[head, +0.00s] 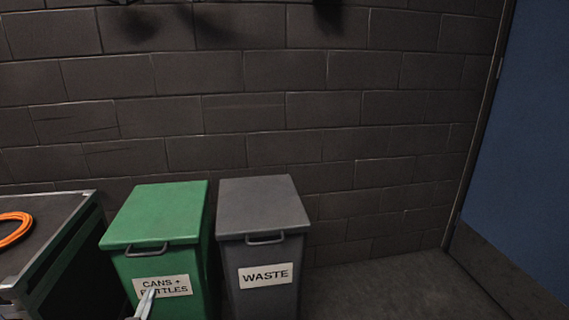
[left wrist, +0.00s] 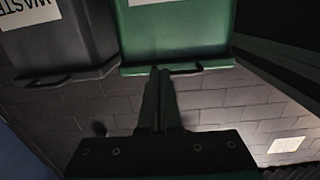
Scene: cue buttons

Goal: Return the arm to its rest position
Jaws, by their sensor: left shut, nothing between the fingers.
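My left gripper (head: 146,304) shows at the bottom of the head view, in front of the green bin's label. It is shut and empty. In the left wrist view my left gripper (left wrist: 162,74) points toward the green bin (left wrist: 175,35), near its lid edge and handle; I cannot tell whether it touches. The green bin (head: 160,213) carries a "CANS + BOTTLES" label, partly hidden by the gripper. No buttons are in view. My right gripper is not in view.
A grey "WASTE" bin (head: 263,208) stands right of the green bin. A dark case (head: 60,225) with an orange cable coil (head: 14,228) stands at the left. A block wall (head: 300,100) is behind. Bare floor (head: 400,280) lies at the right, beside a blue door (head: 520,150).

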